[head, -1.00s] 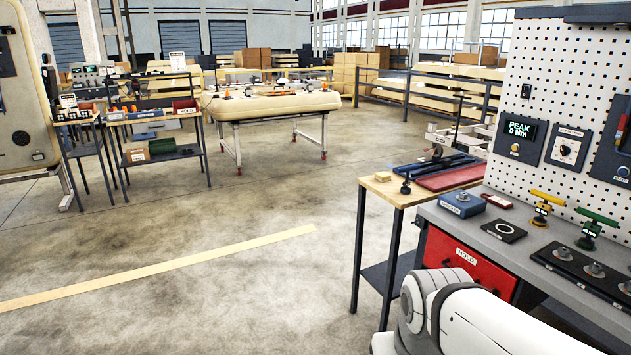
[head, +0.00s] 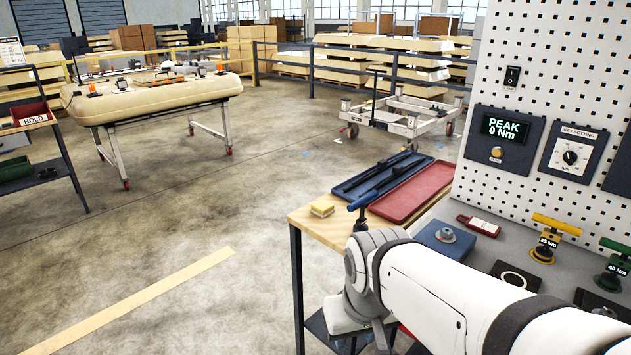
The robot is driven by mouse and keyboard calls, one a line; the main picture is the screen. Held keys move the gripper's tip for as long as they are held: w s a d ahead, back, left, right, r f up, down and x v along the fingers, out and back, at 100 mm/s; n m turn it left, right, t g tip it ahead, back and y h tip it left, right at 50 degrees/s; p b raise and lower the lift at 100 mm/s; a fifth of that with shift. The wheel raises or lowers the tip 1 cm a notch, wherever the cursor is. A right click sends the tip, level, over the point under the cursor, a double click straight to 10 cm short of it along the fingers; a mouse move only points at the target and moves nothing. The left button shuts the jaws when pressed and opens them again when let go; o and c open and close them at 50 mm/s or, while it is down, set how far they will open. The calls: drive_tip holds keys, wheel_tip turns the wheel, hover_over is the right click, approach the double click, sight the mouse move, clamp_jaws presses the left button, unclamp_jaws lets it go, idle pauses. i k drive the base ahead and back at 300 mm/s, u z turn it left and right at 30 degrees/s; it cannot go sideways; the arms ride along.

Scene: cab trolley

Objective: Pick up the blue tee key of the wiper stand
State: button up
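A blue tee-shaped key (head: 383,192) is at the left of the workbench, over the wooden bench top (head: 322,228). Its bar slants up to the right, and a dark post shows below its left end. My white arm hides the lower part of the post. Yellow (head: 556,226) and green (head: 616,247) tee keys, labelled 20 Nm and 40 Nm, stand on the grey bench at the right. My arm crosses the lower right of the view. My gripper is not in view.
A blue tray (head: 350,187) holding dark wiper arms and a red tray (head: 413,196) lie behind the blue key. A yellow block (head: 322,208), a blue block (head: 444,241) and a red tag (head: 478,226) lie nearby. A pegboard (head: 560,70) rises behind.

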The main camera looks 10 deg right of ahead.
sight(360, 225)
drive_tip(key=z, duration=0.05)
drive_tip(key=i, duration=1.1)
drive_tip(key=z, duration=0.15)
